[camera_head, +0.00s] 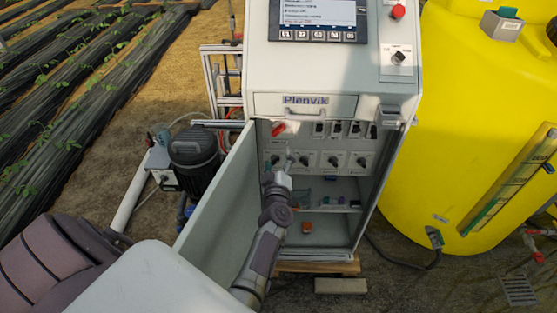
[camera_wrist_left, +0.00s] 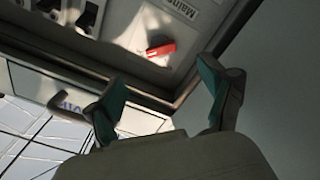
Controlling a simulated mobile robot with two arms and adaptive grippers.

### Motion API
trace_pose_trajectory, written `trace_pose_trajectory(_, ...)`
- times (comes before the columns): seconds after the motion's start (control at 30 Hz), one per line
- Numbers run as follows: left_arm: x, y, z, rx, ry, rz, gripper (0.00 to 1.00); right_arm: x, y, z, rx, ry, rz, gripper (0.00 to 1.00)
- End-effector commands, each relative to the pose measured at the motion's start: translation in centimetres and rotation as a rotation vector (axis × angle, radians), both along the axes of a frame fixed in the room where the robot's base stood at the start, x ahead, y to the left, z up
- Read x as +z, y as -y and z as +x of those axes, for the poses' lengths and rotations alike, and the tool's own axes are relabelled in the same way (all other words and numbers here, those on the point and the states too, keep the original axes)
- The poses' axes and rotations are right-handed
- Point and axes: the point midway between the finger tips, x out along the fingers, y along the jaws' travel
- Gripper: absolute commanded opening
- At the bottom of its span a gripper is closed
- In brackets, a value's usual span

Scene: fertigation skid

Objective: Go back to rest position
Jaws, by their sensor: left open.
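My left gripper (camera_head: 287,164) is inside the open control cabinet (camera_head: 357,220), in front of its row of switches. In the left wrist view its two teal-padded fingers stand apart with nothing between them; the left gripper (camera_wrist_left: 160,85) points toward the cabinet's upper inner corner. A red switch handle (camera_head: 278,129) sits at the upper left of the panel, above the gripper. The red handle (camera_wrist_left: 161,50) also shows in the left wrist view, beyond the fingertips and apart from them. My right gripper is out of sight.
The cabinet door (camera_head: 213,190) is swung open, close to my left arm. Rotary switches (camera_head: 334,161) line the panel, with a shelf of small parts below. A yellow tank (camera_head: 463,125) stands right. A dark pump motor (camera_head: 194,150) stands left of the door.

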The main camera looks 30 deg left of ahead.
Motion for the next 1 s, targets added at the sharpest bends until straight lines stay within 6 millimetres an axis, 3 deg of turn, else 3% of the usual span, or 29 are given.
trace_pose_trajectory(0.57,-0.6,0.3,-0.1,-0.012,-0.014,0.005,0.82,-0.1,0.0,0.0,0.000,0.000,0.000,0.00)
trace_pose_trajectory(0.67,-3.4,1.8,-0.3,-0.069,-0.078,0.028,0.82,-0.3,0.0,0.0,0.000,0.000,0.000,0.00)
trace_pose_trajectory(0.77,-8.6,4.5,-1.4,-0.174,-0.201,0.069,0.82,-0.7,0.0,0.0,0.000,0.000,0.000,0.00)
trace_pose_trajectory(0.87,-15.1,7.8,-3.8,-0.306,-0.358,0.117,0.82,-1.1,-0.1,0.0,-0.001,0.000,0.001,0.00)
trace_pose_trajectory(1.0,-23.8,11.5,-9.1,-0.483,-0.578,0.177,0.82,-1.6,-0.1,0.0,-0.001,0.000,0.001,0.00)
